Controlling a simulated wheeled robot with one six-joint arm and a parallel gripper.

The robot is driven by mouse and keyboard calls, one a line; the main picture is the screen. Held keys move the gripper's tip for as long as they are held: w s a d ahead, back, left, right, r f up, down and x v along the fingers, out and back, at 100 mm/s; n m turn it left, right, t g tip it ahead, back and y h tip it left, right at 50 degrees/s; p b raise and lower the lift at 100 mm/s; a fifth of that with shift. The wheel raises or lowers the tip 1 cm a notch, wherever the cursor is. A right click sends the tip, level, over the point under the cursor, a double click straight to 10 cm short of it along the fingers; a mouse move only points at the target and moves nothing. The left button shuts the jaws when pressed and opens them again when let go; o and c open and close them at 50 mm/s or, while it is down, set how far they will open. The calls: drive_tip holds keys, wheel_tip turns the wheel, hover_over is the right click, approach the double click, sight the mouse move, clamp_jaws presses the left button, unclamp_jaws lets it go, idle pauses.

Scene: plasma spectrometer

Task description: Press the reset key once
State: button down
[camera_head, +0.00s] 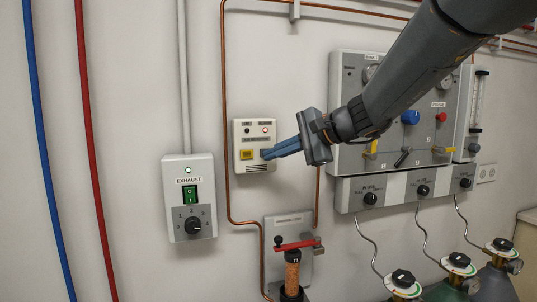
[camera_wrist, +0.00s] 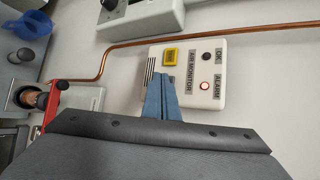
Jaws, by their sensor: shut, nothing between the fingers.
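A white wall box labelled AIR MONITOR (camera_head: 255,142) carries a yellow square key (camera_head: 246,155) at its lower left; I cannot read the key's lettering. A red alarm lamp (camera_head: 266,129) glows at its upper right. In the wrist view the yellow key (camera_wrist: 169,57) and the lit alarm lamp (camera_wrist: 205,86) both show. My gripper (camera_head: 265,155) has its blue fingers closed together, with the tips in front of the box, just right of the yellow key. In the wrist view my fingertips (camera_wrist: 160,77) lie close below the key. I cannot tell whether they touch the box.
An EXHAUST switch box (camera_head: 189,198) with a green switch and black knob is at left. A grey gas panel (camera_head: 400,110) is at right, behind my arm. A copper pipe (camera_head: 225,120) runs beside the monitor. A red-handled fixture (camera_head: 295,245) stands below.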

drive_tip(key=shift+w+a, duration=0.1)
drive_tip(key=shift+w, duration=0.25)
idle(0.5)
idle(0.3)
drive_tip(key=shift+s+d+b, duration=0.2)
drive_tip(key=shift+s+b, duration=0.2)
drive_tip(key=shift+s, duration=0.35)
drive_tip(key=shift+s+d+b, duration=0.15)
drive_tip(key=shift+s+d, duration=0.05)
drive_tip(key=shift+s, duration=0.65)
drive_tip(key=shift+s+d+b, duration=0.1)
drive_tip(key=shift+s+d, duration=0.1)
drive_tip(key=shift+s, duration=0.65)
drive_tip(key=shift+s+d+b, duration=0.15)
drive_tip(key=shift+s+d, duration=0.05)
drive_tip(key=shift+s, duration=0.65)
drive_tip(key=shift+w+d, duration=0.15)
